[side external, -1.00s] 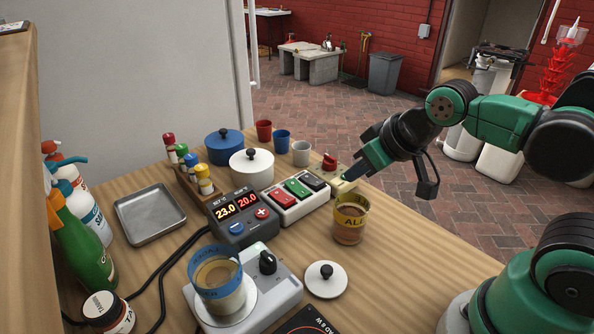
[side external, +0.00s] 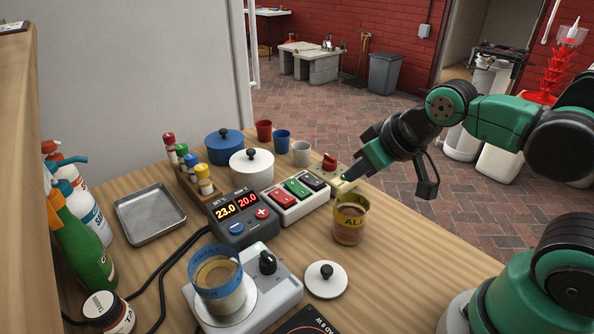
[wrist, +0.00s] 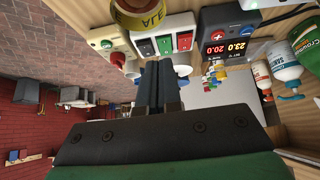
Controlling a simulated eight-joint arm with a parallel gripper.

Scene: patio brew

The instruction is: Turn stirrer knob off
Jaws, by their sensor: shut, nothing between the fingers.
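The stirrer (side external: 222,301) is a grey box at the front with a round white plate on top. Its black knob (side external: 267,262) stands on the right part of the box, with a light pointer line. A beaker with a blue band (side external: 218,272), holding tan liquid, stands on the plate. My gripper (side external: 346,179) is shut and empty, low beside the end of the switch strip, well behind and right of the knob. In the wrist view my gripper (wrist: 158,70) points toward the switch strip; the stirrer knob does not show there.
A controller (side external: 240,216) reads 23.0 and 20.0. A white lid (side external: 325,279) lies right of the stirrer.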

